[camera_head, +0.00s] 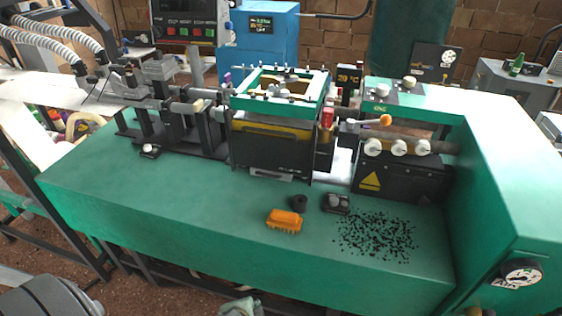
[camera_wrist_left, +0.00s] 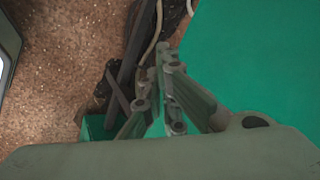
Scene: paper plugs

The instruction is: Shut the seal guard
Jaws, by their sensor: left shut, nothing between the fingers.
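The seal station stands in the middle of the green bench in the head view. Its green rectangular frame (camera_head: 279,88), which looks like the seal guard, sits raised on top of a dark box with a yellowish panel (camera_head: 270,130). I cannot tell how the frame is hinged. My left gripper (camera_wrist_left: 166,75) shows in the left wrist view, its fingers together and empty, over the bench's edge with floor to the left. It is well apart from the station. My right gripper is not in view.
On the green bench (camera_head: 130,185) lie an orange brush (camera_head: 285,220), a small black ring (camera_head: 299,202) and scattered black bits (camera_head: 375,237). A black unit with white knobs (camera_head: 400,175) and a green housing (camera_head: 510,180) stand right. The front left of the bench is clear.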

